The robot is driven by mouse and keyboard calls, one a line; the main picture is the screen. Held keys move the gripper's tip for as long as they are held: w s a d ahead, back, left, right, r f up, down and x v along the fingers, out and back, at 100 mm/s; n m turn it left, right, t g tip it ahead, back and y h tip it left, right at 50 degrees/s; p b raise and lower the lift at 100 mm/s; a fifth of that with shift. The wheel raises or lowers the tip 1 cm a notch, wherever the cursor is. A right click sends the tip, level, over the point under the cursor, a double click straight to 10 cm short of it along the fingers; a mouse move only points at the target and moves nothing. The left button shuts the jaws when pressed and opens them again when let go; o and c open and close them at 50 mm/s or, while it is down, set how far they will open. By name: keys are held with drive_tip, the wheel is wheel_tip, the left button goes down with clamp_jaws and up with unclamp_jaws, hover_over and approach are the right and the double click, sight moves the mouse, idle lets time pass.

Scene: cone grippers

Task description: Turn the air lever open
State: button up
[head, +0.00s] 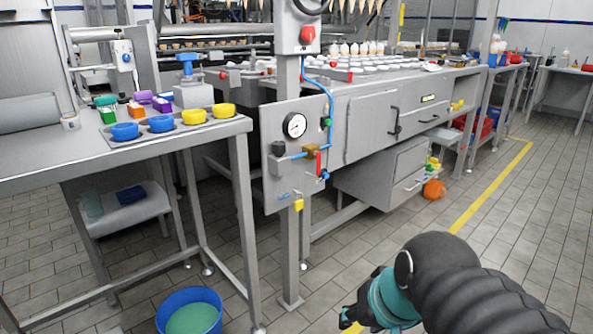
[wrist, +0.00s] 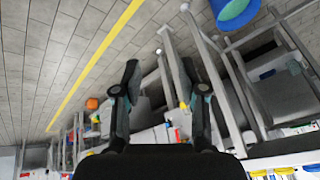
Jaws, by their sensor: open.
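A grey panel (head: 272,180) on a post carries a round gauge (head: 295,125) and blue air piping (head: 331,105). A red lever (head: 319,163) hangs roughly upright beside a brass valve body (head: 311,151), at the panel's lower right. My gripper (wrist: 159,75) is open and empty in the wrist view, its two dark fingers spread. In the head view it is at the bottom right, partly hidden by my wrist, in front of the panel and well apart from the lever. The wrist view is inverted, and the lever cannot be identified surely there.
A steel table (head: 190,133) with blue and yellow bowls stands left of the panel. A blue bucket (head: 190,311) is on the floor below. The machine's drawer (head: 383,177) and an orange container (head: 434,189) are right of the panel. Tiled floor at right is clear.

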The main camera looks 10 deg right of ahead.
drive_tip(key=w+a+m+y+b, duration=0.2)
drive_tip(key=w+a+m+y, duration=0.3)
drive_tip(key=w+m, duration=0.5)
drive_tip(key=m+t+y+b, duration=0.35)
drive_tip(key=m+t, duration=0.65)
drive_tip(key=m, duration=0.7)
approach(319, 167)
drive_tip(key=shift+y, duration=0.45)
drive_tip(key=p+x, duration=0.1)
drive_tip(key=x, duration=0.9)
drive_tip(key=shift+w+f, duration=0.2)
drive_tip(key=shift+w, duration=0.1)
drive_tip(key=shift+d, duration=0.1)
clamp_jaws()
